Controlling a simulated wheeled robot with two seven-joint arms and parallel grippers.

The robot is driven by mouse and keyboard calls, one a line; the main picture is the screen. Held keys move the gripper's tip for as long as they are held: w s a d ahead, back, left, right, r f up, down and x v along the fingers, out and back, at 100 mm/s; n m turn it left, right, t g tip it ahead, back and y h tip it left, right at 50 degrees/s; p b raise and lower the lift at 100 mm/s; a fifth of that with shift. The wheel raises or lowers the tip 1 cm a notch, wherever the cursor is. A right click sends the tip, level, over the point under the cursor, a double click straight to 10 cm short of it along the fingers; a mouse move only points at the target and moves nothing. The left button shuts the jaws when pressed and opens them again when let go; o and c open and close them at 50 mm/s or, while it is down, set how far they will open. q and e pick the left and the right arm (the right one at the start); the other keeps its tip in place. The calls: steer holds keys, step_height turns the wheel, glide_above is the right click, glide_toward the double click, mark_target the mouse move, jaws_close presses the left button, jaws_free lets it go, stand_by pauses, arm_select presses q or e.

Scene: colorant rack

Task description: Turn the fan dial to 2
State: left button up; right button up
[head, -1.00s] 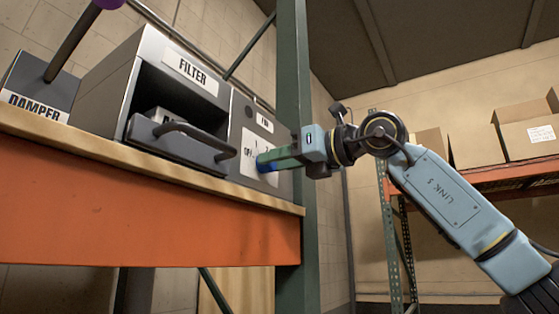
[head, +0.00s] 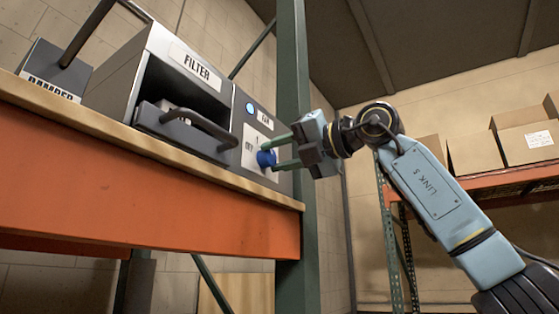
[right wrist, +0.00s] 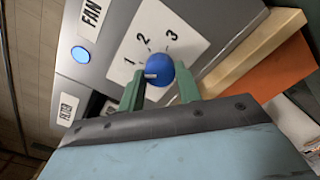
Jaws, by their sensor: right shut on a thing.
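The fan dial is a blue round knob (head: 266,158) on a white label plate marked with OFF and numbers, at the right of the grey cabinet. In the right wrist view the knob (right wrist: 163,66) sits below the numerals 1, 2 and 3. Its pale pointer faces left, nearest the 1 among the visible numerals; the OFF mark is hidden there. My right gripper (head: 272,155) is shut on the knob, its green fingers on either side; they also show in the right wrist view (right wrist: 160,82). My left gripper is out of view.
A round lamp (right wrist: 80,54) beside the FAN label glows blue. Left of the dial are the filter drawer's dark handle (head: 190,124) and the damper box (head: 52,72). A green upright post (head: 292,90) stands just right of the panel. The orange shelf beam (head: 150,195) runs below.

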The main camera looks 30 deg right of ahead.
steer(key=m+b, duration=0.1)
steer(key=m, duration=0.4)
steer(key=shift+m+b, duration=0.3)
steer(key=shift+b, duration=0.05)
steer(key=m+b, duration=0.1)
steer(key=m, duration=0.4)
steer(key=shift+m, duration=0.3)
steer(key=shift+b, duration=0.3)
steer(key=o, duration=1)
steer(key=shift+s+d, duration=0.1)
steer(key=shift+s+d, duration=0.2)
steer(key=shift+s, duration=0.1)
steer(key=b+v, duration=0.3)
steer(key=v, duration=0.9)
steer(key=shift+s, duration=0.2)
